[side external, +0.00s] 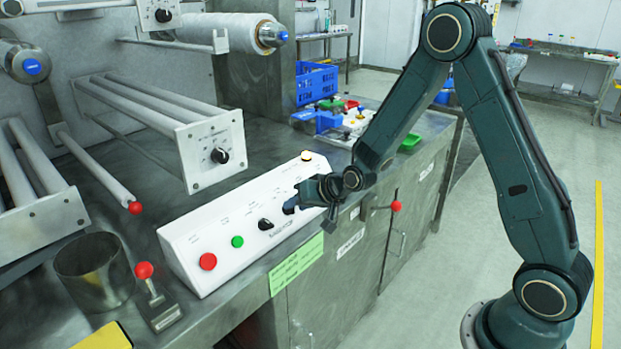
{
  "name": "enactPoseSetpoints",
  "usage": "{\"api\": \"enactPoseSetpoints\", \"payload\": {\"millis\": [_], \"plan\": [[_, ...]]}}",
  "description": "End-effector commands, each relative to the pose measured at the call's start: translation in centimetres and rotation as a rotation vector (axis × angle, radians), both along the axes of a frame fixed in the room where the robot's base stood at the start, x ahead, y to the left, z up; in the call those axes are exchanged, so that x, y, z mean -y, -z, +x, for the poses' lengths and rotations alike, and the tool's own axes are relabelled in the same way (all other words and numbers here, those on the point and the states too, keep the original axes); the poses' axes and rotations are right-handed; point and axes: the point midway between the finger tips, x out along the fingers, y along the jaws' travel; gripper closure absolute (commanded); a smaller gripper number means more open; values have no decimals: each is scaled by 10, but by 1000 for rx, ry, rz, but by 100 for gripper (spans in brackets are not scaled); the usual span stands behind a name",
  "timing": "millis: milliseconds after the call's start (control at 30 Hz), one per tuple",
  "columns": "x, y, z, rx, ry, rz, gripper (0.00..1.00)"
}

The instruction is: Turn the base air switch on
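A white sloped control box (203,232) stands on the steel bench. From near left to far right it carries a red button (208,261), a green button (237,241), a black rotary knob (265,224) and a yellow-orange button (306,156). Their labels are too small to read, so I cannot tell which control is the base air switch. My gripper (297,200) is low over the box's right half, just right of the black knob. Its fingers are small and dark, and I cannot tell whether they are open or touch a control. It hides part of the panel there.
A red-ball lever (145,271) and a metal cup (93,270) stand left of the box. A roller frame with a knobbed plate (212,152) hangs above it. Another red-ball handle (396,206) sticks out of the bench front. Blue crates and parts lie behind.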

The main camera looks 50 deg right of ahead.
Motion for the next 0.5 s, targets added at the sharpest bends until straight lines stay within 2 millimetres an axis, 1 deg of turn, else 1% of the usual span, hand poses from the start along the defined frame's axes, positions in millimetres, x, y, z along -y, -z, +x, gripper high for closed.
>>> {"api": "enactPoseSetpoints", "payload": {"millis": [500], "plan": [[4,-41,-48,1,2,0,68]]}}
